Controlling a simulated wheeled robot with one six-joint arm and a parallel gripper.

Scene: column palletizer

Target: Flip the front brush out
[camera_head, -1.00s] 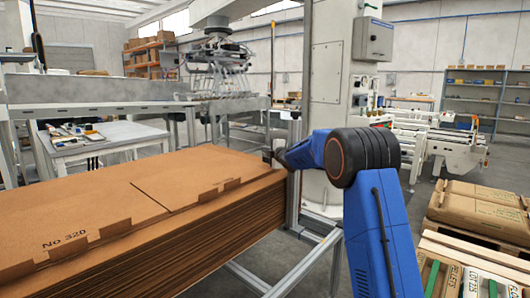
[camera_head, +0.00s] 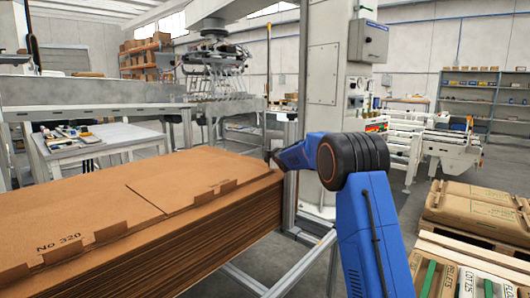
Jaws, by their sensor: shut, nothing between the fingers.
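My blue arm rises at the right and reaches away from me to the far right corner of a cardboard stack. My gripper (camera_head: 268,157) shows only as a small dark tip at that corner, beside the top sheet's edge. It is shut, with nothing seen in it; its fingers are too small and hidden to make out. I cannot pick out the front brush in this view. It may lie behind the arm or the stack.
The tall cardboard stack (camera_head: 150,230) fills the left foreground. A grey column (camera_head: 330,90) with a control box (camera_head: 368,41) stands close behind my arm. A metal frame (camera_head: 292,266) runs below. A pallet (camera_head: 475,262) with flat brown packs lies at the right.

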